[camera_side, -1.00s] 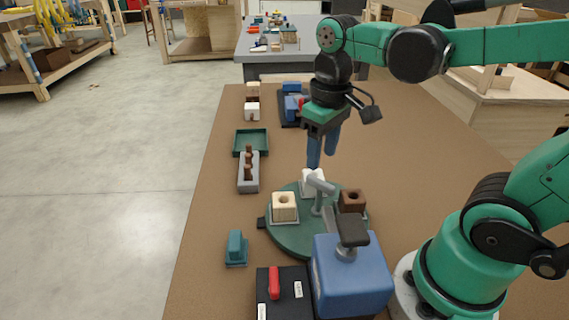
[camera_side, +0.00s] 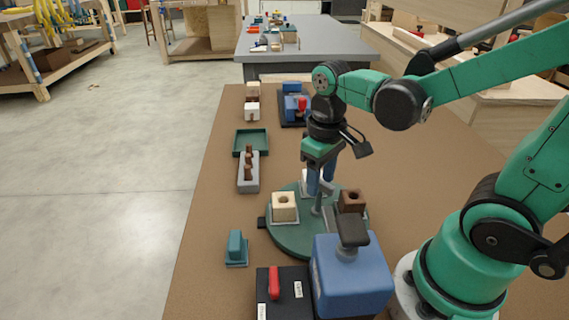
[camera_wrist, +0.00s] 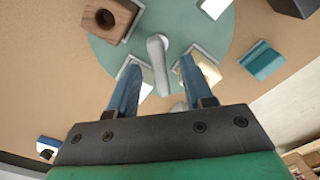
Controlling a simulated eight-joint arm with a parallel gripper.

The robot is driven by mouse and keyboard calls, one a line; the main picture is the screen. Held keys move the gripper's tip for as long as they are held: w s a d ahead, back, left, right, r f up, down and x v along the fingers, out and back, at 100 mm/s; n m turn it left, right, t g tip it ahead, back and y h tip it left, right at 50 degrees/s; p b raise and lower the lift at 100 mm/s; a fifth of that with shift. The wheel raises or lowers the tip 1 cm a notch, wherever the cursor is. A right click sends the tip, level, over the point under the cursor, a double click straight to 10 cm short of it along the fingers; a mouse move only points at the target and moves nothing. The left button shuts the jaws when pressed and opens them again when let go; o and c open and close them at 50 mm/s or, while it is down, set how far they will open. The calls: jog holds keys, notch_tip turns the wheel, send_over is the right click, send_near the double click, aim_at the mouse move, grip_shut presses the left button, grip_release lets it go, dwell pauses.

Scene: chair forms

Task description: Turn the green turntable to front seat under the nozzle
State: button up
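The green turntable (camera_side: 285,240) lies flat on the brown bench. It carries a cream block (camera_side: 284,207) at left, a brown holed block (camera_side: 351,201) at right and a white block at the back, mostly hidden by my fingers. A grey handle (camera_wrist: 158,62) rises from its middle. My gripper (camera_side: 321,183) points down over the turntable's back part. In the wrist view its blue fingers (camera_wrist: 160,82) are apart, with the handle between them; contact is unclear. A dark head (camera_side: 351,230), possibly the nozzle, tops the blue box (camera_side: 352,278), which hides the turntable's front.
A teal block (camera_side: 236,248) stands left of the turntable and a black box with a red lever (camera_side: 274,283) in front. A grey rack with brown pegs (camera_side: 248,172), a green tray (camera_side: 250,142) and small blocks line the left edge.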

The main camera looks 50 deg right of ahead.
grip_shut()
dwell(1.2)
